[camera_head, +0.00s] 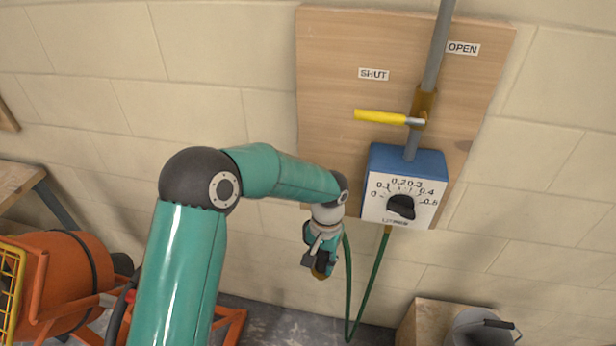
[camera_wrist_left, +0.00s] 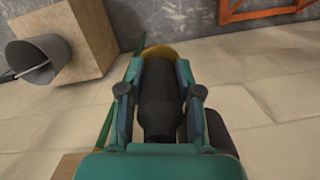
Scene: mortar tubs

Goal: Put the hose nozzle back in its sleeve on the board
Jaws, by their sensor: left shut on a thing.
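My left gripper (camera_head: 321,258) hangs just below the lower left edge of the wooden board (camera_head: 330,60), in front of the block wall. It is shut on the hose nozzle (camera_wrist_left: 158,95), a dark cylinder with a brassy yellow end, seen between both fingers in the left wrist view. In the head view the gripper mostly covers the nozzle. A green hose (camera_head: 365,295) loops down from under the blue meter box and up behind the gripper. I cannot make out the sleeve on the board. My right gripper is not in view.
The blue meter box (camera_head: 408,160) has a dial with a black knob. A yellow lever (camera_head: 380,117) points left on the grey pipe (camera_head: 438,45). An orange mixer (camera_head: 65,280) stands lower left.

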